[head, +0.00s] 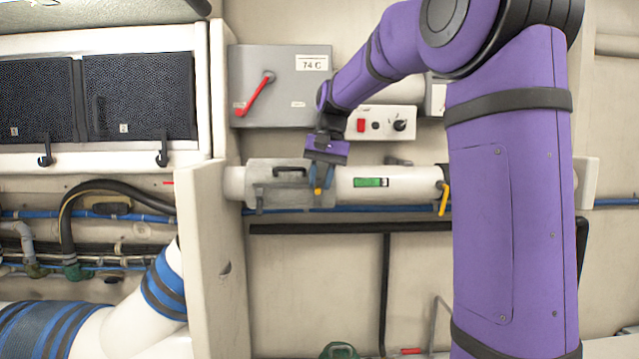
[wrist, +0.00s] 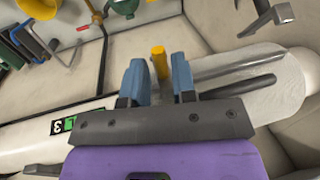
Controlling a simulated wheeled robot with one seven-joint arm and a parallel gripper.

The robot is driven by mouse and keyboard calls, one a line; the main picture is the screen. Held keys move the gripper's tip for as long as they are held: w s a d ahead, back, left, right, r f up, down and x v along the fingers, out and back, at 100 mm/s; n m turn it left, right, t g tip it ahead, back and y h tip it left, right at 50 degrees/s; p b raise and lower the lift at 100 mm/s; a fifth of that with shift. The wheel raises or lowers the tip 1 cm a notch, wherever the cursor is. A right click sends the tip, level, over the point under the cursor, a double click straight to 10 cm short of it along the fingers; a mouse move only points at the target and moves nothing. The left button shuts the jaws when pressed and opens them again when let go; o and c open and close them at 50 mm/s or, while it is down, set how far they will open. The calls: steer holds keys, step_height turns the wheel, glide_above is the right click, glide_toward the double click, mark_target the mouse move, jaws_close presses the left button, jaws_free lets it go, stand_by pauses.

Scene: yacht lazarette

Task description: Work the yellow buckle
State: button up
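A yellow lever-like tab (wrist: 159,62), which looks like the yellow buckle, stands between the blue fingers of my gripper (wrist: 157,70) in the wrist view. The fingers are apart, one on each side of it; the right finger looks closer. I cannot tell whether either touches it. In the head view my gripper (head: 319,176) points down at the grey clamp (head: 268,190) around a white horizontal pipe (head: 407,184). Only a small yellow part (head: 317,190) shows at the fingertips there. A second yellow lever (head: 444,198) hangs farther right on the pipe.
A green label (head: 371,182) is on the pipe. Behind is a grey box (head: 282,86) with a red lever (head: 256,94), and a small switch panel (head: 381,122) sits above the pipe. A pale upright panel (head: 222,265) stands left of the clamp. My purple arm hides the right side.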

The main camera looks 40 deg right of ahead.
steer(key=shift+a+f, duration=0.1)
steer(key=shift+f, duration=0.35)
jaws_close()
